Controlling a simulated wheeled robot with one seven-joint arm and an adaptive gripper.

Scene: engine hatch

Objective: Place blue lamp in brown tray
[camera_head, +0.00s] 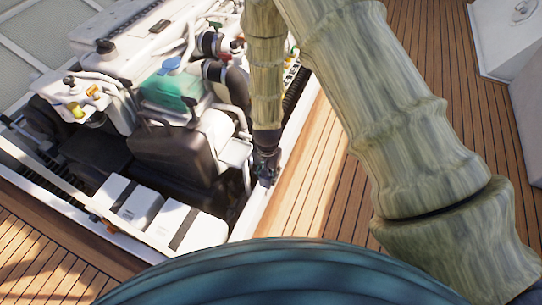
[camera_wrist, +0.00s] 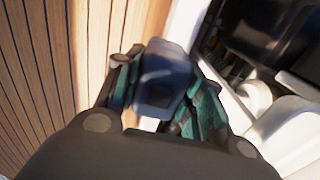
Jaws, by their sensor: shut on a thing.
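My gripper (camera_wrist: 163,92) is shut on a dark blue-grey object, which looks like the blue lamp (camera_wrist: 163,72), in the wrist view. The lamp sits between the two green-padded fingers, and its far end sticks out past them. In the head view my gripper (camera_head: 267,167) hangs at the right edge of the engine hatch, above or beside its white rim. The lamp is too small and dark there to make out clearly. I cannot make out a brown tray in either view.
The open engine hatch (camera_head: 180,150) holds a dark engine block, hoses, a green part (camera_head: 172,90) and white boxes (camera_head: 200,231). Its white rim (camera_head: 262,205) borders planked wooden deck (camera_head: 320,190). White cabinets (camera_head: 508,38) stand at the upper right. The deck strip beside the hatch is clear.

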